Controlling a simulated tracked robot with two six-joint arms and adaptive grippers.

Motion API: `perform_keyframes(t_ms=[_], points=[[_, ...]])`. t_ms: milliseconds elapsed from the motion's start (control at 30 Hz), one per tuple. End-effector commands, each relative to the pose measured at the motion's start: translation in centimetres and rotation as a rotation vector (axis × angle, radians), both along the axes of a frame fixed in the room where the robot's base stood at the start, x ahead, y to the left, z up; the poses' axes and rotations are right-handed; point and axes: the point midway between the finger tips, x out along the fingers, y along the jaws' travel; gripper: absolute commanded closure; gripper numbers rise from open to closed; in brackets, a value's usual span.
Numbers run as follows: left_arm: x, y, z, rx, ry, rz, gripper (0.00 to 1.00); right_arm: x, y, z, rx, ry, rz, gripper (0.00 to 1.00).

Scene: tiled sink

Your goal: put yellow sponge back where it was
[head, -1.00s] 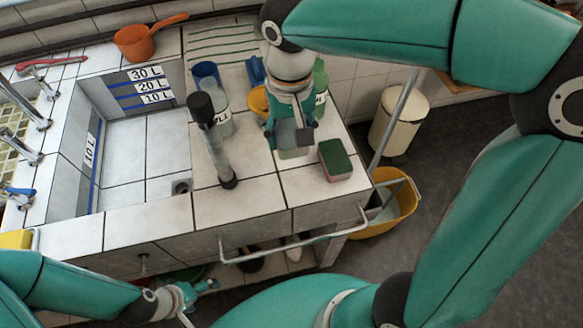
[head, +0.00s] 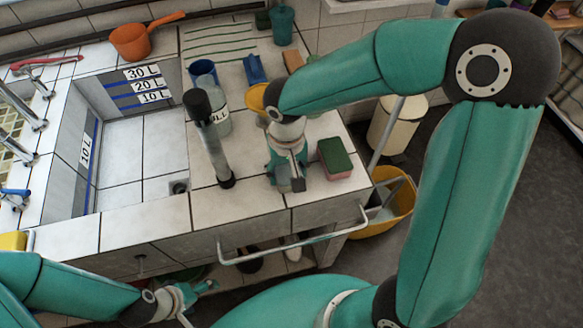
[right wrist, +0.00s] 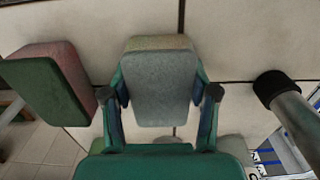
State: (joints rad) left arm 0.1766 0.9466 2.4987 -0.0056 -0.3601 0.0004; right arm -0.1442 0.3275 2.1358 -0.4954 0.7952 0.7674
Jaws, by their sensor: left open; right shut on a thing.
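My right gripper (head: 288,178) is low over the counter, left of a green and pink sponge (head: 335,159). In the right wrist view my right gripper (right wrist: 160,98) is shut on a sponge (right wrist: 158,85) with a grey face and a dull yellowish edge. The counter is close behind this held sponge; I cannot tell if they touch. In the head view the arm mostly hides it. The green and pink sponge (right wrist: 48,82) lies apart at left in the wrist view. My left gripper (head: 200,290) is open and empty, low in front of the counter.
A grey post with a black top (head: 210,140) stands left of my right gripper. A bottle (head: 218,115), blue cup (head: 203,72) and yellow container (head: 257,98) are behind. A rail (head: 290,245) runs along the front. A yellow bucket (head: 392,198) stands right.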

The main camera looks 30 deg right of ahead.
Motion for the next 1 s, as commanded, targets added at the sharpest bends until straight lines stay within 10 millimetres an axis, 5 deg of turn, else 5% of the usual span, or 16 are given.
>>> perform_keyframes(t_ms=[267, 300, 400, 767, 1000], points=[[0.0, 0.0, -0.4, 0.000, 0.000, 0.000, 0.13, 0.0, 0.0, -0.3, 0.000, 0.000, 0.000, 0.79], [0.0, 0.0, -0.2, 0.000, 0.000, 0.000, 0.13, 0.0, 0.0, -0.1, 0.000, 0.000, 0.000, 0.34], [0.0, 0.0, -0.2, 0.000, 0.000, 0.000, 0.13, 0.0, 0.0, -0.1, 0.000, 0.000, 0.001, 0.18], [0.0, 0.0, 0.0, 0.000, 0.000, 0.000, 0.13, 0.0, 0.0, 0.0, 0.000, 0.000, 0.001, 0.16], [0.0, 0.0, 0.3, 0.000, 0.000, 0.000, 0.13, 0.2, 0.0, 2.4, 0.000, -0.006, 0.001, 0.16]])
